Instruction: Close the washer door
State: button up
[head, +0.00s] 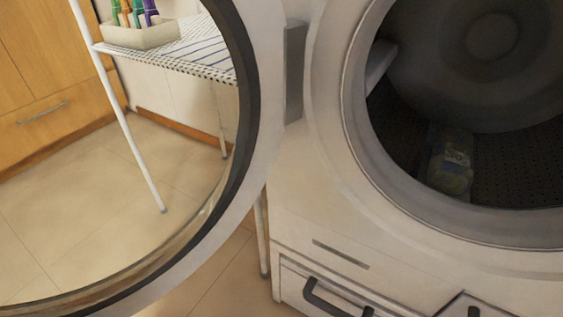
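The washer (330,222) is white and stands at the right, with its round drum opening facing me. Its round door (262,130) is swung wide open to the left on a hinge (294,72). The door has a pale outer ring, a dark inner rim and clear glass, through which the room shows. Inside the dark drum (510,165) lies a small item with a yellowish and blue label (452,165). My gripper is not in view.
A wooden cabinet (45,60) is at the far left. Drawers with dark handles (335,300) sit below the drum opening. Tiled floor (70,200) is clear at left.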

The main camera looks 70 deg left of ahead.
aim_at(266, 49)
jog(key=z, duration=0.4)
jog(key=k, duration=2.25)
jog(key=u, duration=1.2)
